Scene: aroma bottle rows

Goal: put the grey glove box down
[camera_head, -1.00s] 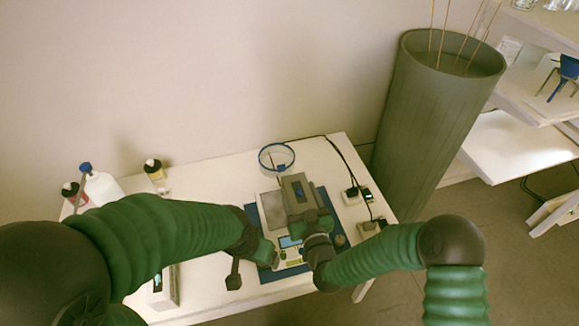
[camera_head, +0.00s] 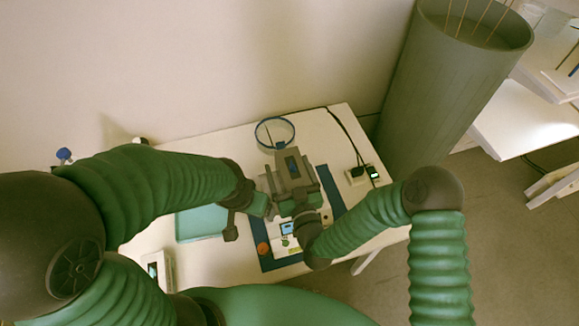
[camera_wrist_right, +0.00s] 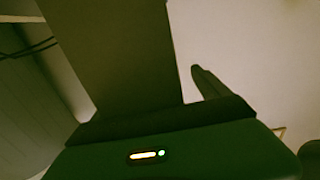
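The grey glove box (camera_head: 281,164) shows in the middle of the head view, over the far part of the blue mat (camera_head: 336,187), with a dark slot and a blue patch on its top. My right gripper (camera_head: 297,192) is shut on its near end. In the right wrist view the box (camera_wrist_right: 125,50) is a dark block beside a finger. I cannot tell whether the box touches what is under it. My left gripper (camera_head: 264,197) is just left of the box; its fingers are too small to read.
A white device with a small display (camera_head: 287,228) and an orange round thing (camera_head: 263,248) are on the mat. A blue-rimmed ring (camera_head: 274,132) stands behind the box. A teal tray (camera_head: 195,226) lies left, a socket block (camera_head: 357,175) right. A tall grey bin (camera_head: 440,85) stands beyond the table.

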